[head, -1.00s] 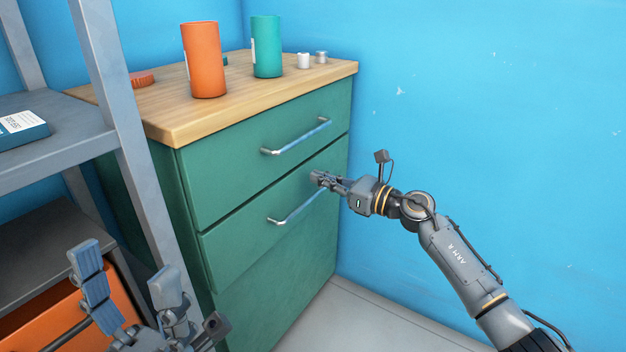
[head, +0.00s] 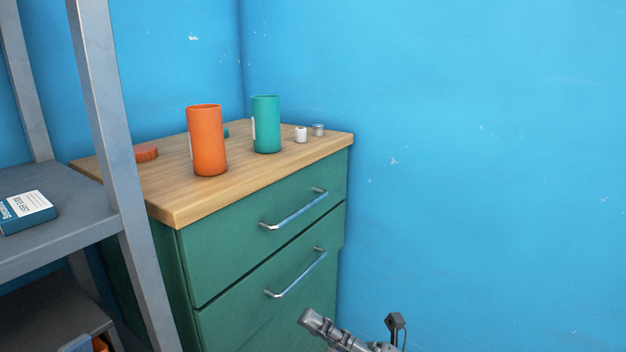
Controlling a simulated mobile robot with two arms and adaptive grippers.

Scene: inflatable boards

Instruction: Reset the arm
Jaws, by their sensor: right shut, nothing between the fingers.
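My right gripper (head: 312,320) is at the bottom middle of the head view. Its fingers are shut with nothing between them. It is in front of the green cabinet (head: 245,325), below the lower drawer handle (head: 296,275) and apart from it. Most of my right arm is below the picture. The upper drawer handle (head: 294,211) is free. The lower drawer seems to stand out slightly at its right edge.
Open space lies before the blue wall (head: 480,180) at right.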

